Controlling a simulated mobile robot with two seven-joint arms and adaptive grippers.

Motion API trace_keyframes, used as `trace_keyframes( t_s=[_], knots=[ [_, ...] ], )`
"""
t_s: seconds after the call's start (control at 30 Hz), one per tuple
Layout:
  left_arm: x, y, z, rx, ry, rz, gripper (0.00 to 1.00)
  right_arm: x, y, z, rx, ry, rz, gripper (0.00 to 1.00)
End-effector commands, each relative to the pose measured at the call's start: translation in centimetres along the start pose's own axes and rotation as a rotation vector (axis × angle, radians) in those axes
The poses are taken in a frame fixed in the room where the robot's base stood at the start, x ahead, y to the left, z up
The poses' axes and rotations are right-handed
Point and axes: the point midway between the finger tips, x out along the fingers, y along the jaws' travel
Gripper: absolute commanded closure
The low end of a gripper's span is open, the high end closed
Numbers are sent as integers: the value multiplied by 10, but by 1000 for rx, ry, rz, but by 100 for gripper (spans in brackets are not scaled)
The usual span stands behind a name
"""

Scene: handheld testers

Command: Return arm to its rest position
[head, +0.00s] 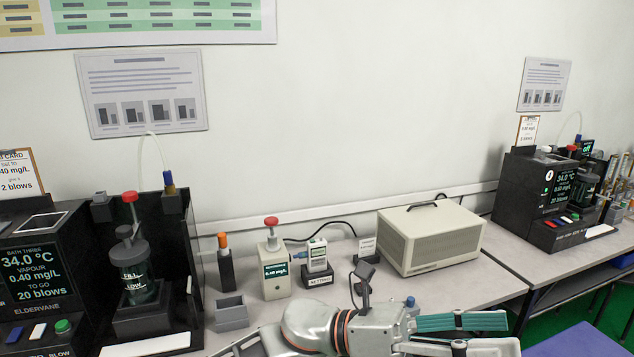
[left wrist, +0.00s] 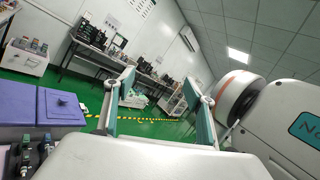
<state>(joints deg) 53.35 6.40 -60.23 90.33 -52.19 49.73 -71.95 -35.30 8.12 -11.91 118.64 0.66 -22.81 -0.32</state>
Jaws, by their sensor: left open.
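My left arm comes in along the bottom of the head view and reaches right across the front of the bench. My left gripper (head: 507,334) points right, its teal-padded fingers apart with nothing between them. In the left wrist view the same gripper (left wrist: 162,82) is open and empty, facing out over the room. A small white handheld tester (head: 317,252) stands upright on a black stand (head: 317,278) behind the arm, apart from the gripper. My right gripper does not show.
A cream instrument case (head: 430,240) stands behind the gripper. A cream box with a red knob (head: 275,278), a grey open holder (head: 232,313) and a black bath unit (head: 150,285) stand left. Another black unit (head: 545,195) is at right. A purple surface (head: 580,340) lies lower right.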

Motion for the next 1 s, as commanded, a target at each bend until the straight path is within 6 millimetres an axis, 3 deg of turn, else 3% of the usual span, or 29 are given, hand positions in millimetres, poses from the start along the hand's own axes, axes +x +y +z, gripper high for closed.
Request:
trace_keyframes(
  t_s=[0.1, 0.27, 0.47, 0.57, 0.77, 0.87, 1.0],
  knots=[
    [-21, 11, 18, -200, -207, 70, 45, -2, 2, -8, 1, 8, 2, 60],
    [-69, 34, 29, -473, -479, 159, 45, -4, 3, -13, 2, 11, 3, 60],
    [-151, 65, 10, -818, -822, 261, 45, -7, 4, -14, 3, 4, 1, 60],
    [-198, 76, -15, -987, -996, 309, 45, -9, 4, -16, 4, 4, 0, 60],
    [-294, 78, -94, -1309, -1358, 397, 45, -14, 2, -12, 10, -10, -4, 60],
    [-340, 67, -144, -1455, -1546, 437, 45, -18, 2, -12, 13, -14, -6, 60],
    [-394, 36, -218, -1629, -1804, 488, 45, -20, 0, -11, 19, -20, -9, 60]
  ],
)
